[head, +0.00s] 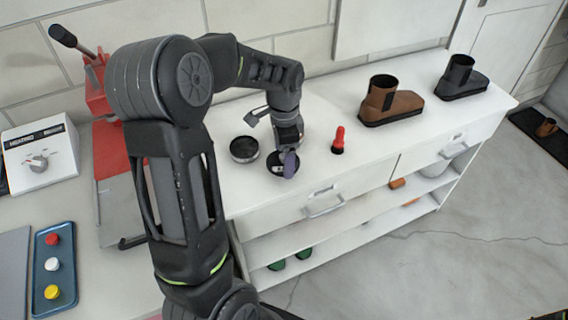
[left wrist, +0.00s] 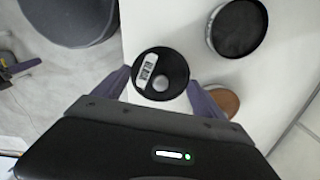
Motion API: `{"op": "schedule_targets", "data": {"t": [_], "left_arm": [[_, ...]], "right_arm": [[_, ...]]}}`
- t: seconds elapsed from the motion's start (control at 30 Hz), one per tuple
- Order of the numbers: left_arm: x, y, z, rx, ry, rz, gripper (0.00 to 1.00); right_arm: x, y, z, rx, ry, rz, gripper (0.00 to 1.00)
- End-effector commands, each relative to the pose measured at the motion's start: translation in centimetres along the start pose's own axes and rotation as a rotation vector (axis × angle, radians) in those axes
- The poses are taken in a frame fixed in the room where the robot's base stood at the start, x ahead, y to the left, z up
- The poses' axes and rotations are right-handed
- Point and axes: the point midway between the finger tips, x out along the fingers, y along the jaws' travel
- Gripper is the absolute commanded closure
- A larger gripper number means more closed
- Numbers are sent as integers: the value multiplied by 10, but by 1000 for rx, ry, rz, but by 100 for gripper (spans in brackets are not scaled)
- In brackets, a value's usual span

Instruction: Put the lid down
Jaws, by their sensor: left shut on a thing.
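The round black lid (head: 274,167) has a pale knob and a white label, seen from above in the left wrist view (left wrist: 152,88). My left gripper (head: 285,162) is shut on it, with the purple fingers (left wrist: 158,80) on opposite sides of the lid. The lid is over the white cabinet top near its front edge; whether it touches the top is unclear. An open round black tin (head: 244,149) stands beside it to the left in the head view. The tin also shows at the upper right in the left wrist view (left wrist: 238,28). My right gripper is not in view.
A red-topped bottle (head: 338,141) stands right of the lid on the white cabinet (head: 318,177). A brown boot (head: 390,102) and black boot (head: 460,77) stand farther right. A red machine (head: 103,140) and blue tray (head: 54,268) are left. A brown disc (left wrist: 226,101) lies near one finger.

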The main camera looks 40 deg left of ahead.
Motion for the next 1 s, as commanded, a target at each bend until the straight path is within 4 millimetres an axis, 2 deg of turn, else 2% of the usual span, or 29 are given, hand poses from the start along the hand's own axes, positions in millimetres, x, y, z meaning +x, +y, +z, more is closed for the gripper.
{"op": "schedule_targets", "data": {"t": [0.3, 0.73, 0.77, 0.93, 1.0], "left_arm": [[34, 1, 1, 0, -2, 3, 56], [42, 0, 0, 0, 0, 1, 56], [40, 0, 0, 0, 0, 0, 16], [40, 0, 0, 0, 0, 1, 2], [40, 0, 0, 0, 0, 0, 0]], "right_arm": [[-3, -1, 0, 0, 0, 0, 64], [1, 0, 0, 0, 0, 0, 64], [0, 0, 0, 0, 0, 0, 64], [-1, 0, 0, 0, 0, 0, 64], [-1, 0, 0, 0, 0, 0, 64]]}}
